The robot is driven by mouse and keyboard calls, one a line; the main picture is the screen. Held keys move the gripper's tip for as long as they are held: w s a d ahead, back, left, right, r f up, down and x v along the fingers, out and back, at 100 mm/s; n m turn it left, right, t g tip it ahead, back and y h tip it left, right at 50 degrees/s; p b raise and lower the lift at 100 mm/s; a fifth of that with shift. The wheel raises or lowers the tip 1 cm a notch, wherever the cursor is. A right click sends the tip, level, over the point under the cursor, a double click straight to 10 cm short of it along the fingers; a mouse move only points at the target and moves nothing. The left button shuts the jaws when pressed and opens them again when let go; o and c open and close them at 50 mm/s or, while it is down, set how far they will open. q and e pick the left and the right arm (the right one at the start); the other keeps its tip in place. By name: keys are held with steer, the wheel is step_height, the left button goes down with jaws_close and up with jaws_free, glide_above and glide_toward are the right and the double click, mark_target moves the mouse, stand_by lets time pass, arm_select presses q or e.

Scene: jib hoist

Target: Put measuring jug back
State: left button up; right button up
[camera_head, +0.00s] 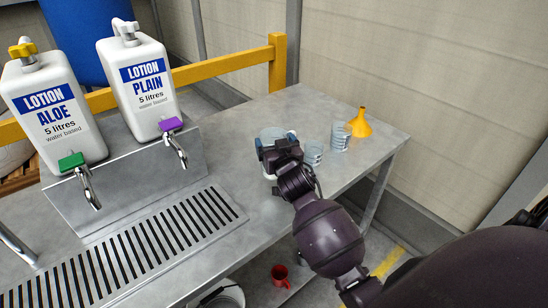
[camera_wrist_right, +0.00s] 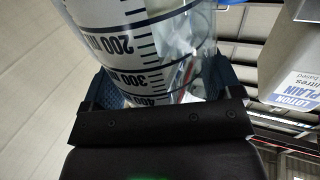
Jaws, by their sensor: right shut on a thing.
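My right gripper (camera_head: 278,146) is shut on a clear measuring jug (camera_head: 271,132) at the right part of the steel table. The gripper and wrist hide most of the jug in the head view. In the right wrist view the jug (camera_wrist_right: 140,45) fills the space between the fingers, with dark graduation marks of 200, 300 and 400 showing. I cannot tell whether its base touches the table. Two other clear vessels with markings, one nearer (camera_head: 313,153) and one farther (camera_head: 340,137), stand just right of the gripper. My left gripper is not in view.
A yellow funnel (camera_head: 360,124) stands near the table's right end. Lotion containers labelled ALOE (camera_head: 50,115) and PLAIN (camera_head: 140,88) stand at left with taps above a slotted drain (camera_head: 150,245). The back table (camera_head: 290,105) is clear.

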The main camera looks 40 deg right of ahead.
steer(key=shift+f+b, duration=0.55)
steer(key=shift+f, duration=1.6)
steer(key=shift+f, duration=0.15)
steer(key=o, duration=1.4)
steer(key=v, duration=1.2)
steer(key=s+a+f+n+g+y, duration=0.2)
steer(key=s+a+f+g, duration=0.1)
steer(key=s+f, duration=0.6)
steer(key=s+a+f+n+g+y, duration=0.2)
steer(key=s+a+f+g+y, duration=0.1)
steer(key=s+f, duration=0.6)
steer(key=shift+s+n+y+p, duration=0.25)
steer(key=shift+n+y+p, duration=0.05)
steer(key=shift+p, duration=0.05)
steer(key=shift+a, duration=0.1)
